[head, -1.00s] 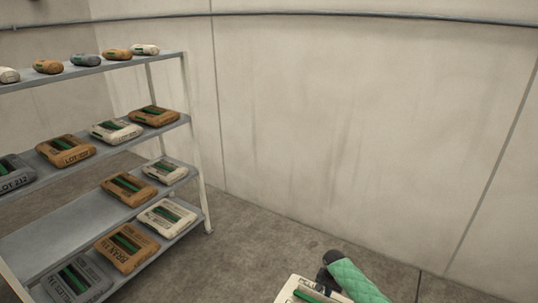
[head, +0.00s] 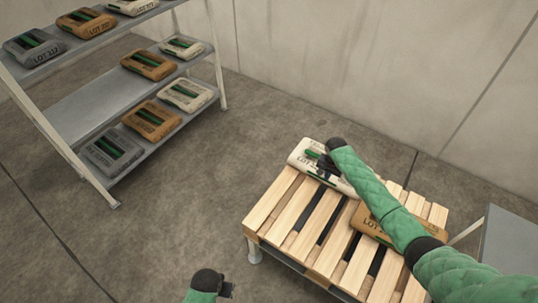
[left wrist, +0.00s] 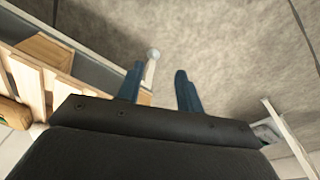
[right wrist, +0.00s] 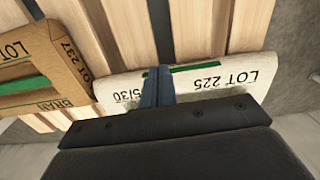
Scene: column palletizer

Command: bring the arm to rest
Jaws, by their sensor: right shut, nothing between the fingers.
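My right gripper (head: 322,166) is over a white bag (head: 306,152) at the far left corner of the wooden pallet (head: 283,222). In the right wrist view, its fingers (right wrist: 158,88) are together and empty in front of the white bag (right wrist: 215,85), marked LOT 225. I cannot tell whether they touch it. My right arm hides part of the pallet and of a brown bag (head: 370,224), which also shows in the right wrist view (right wrist: 52,70). My left gripper (head: 229,290) is low, left of the pallet. Its fingers (left wrist: 160,85) are apart and empty in the left wrist view.
A grey shelf rack (head: 82,112) with several brown, white and grey bags stands at the back left. A grey panel (head: 508,245) is at the right edge. Bare floor (head: 165,235) lies between rack and pallet, and a wall (head: 330,65) closes the back.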

